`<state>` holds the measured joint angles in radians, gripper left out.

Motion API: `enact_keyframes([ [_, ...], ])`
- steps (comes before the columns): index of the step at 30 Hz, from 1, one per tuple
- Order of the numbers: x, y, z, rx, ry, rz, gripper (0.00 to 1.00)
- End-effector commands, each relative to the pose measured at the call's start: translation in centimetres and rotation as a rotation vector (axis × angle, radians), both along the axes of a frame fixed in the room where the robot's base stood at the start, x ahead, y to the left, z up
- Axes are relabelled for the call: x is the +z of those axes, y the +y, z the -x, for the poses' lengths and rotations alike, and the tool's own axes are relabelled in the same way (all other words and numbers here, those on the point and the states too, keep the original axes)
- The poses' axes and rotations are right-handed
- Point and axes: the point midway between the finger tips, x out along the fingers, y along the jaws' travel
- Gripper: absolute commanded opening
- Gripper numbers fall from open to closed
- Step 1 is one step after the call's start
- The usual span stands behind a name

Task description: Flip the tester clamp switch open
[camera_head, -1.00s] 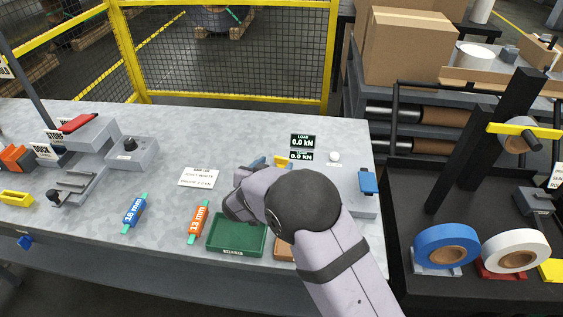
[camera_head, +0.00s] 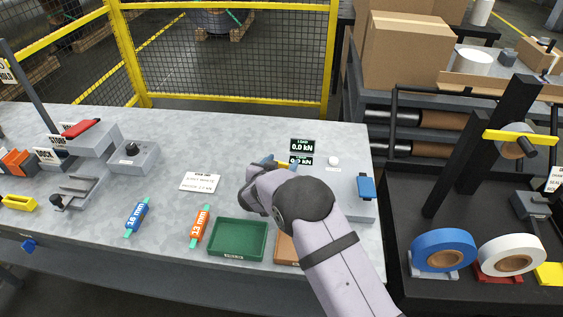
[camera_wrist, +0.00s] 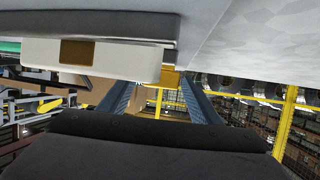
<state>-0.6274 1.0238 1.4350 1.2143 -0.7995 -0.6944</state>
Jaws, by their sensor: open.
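The tester is a grey unit (camera_head: 350,208) at the right end of the bench, with a load display (camera_head: 304,146) reading 0.0 kN, a white round knob (camera_head: 334,161) and a blue part (camera_head: 365,187) on its right. My wrist and forearm cover its left and front. A small yellow piece (camera_head: 283,164) shows just beyond my wrist. In the wrist view, my gripper (camera_wrist: 160,97) is open, its two blue fingers apart. A yellow piece (camera_wrist: 171,77) shows near the fingertips, between them in the picture; contact cannot be told. Which piece is the clamp switch is not clear.
A green tray (camera_head: 238,238) and a partly hidden brown tray (camera_head: 286,249) lie in front of my wrist. Blue (camera_head: 137,216) and orange (camera_head: 200,227) labelled pieces lie left. A sign (camera_head: 200,181) lies mid-bench. The bench behind it is clear.

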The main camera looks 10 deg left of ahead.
Motion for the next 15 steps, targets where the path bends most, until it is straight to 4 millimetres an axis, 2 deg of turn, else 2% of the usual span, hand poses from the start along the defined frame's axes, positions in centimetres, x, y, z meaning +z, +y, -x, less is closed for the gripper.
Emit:
enact_keyframes([
  [6,-0.03,0.01,-0.01,0.000,0.000,0.000,0.55],
  [11,-0.01,0.01,0.00,0.000,0.000,0.000,0.17],
  [15,-0.01,0.00,-0.01,0.002,0.000,0.000,0.17],
])
